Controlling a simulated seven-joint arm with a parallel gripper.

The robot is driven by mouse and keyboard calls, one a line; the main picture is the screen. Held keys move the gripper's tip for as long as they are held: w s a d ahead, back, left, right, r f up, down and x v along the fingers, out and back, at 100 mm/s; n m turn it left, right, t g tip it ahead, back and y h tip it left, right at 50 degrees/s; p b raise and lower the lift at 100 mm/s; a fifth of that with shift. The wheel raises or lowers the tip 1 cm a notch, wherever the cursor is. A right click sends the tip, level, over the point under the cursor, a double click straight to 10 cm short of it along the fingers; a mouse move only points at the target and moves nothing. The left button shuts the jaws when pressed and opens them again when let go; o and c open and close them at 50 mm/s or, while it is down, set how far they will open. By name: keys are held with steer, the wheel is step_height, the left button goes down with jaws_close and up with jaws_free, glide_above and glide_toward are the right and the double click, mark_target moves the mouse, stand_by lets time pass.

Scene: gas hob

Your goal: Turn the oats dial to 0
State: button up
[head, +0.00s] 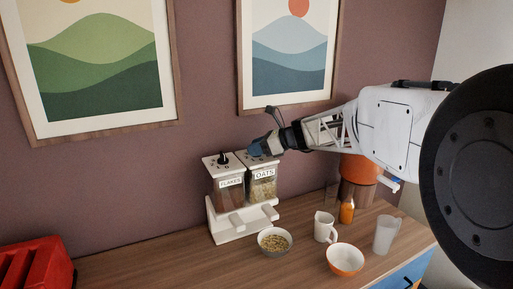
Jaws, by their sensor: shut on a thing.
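The oats dispenser (262,186) is a clear canister labelled OATS with pale grain inside. It stands in a white stand on the wooden counter, right of the flakes dispenser (229,194). My gripper (258,147) reaches in from the right and is at the top of the oats dispenser, shut on the oats dial. The gripper's blue-grey fingers hide the dial, so its setting cannot be read. The flakes dispenser has a dark dial (223,159) on its white lid, just left of my gripper.
A bowl of grain (274,252) sits in front of the stand. A white mug (324,228), an orange-and-white bowl (344,260), an orange bottle (347,212) and a clear cup (386,235) stand to the right. A red toaster-like object (36,268) is at far left.

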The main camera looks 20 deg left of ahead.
steer(key=shift+n+g+h, duration=0.4)
steer(key=shift+n+g, duration=1.5)
steer(key=shift+g, duration=0.2)
steer(key=shift+n+g+h, duration=1.5)
steer(key=shift+n+g, duration=0.8)
steer(key=o, duration=0.9)
steer(key=shift+w, duration=0.1)
steer(key=shift+v, duration=3.8)
steer(key=shift+r, duration=0.1)
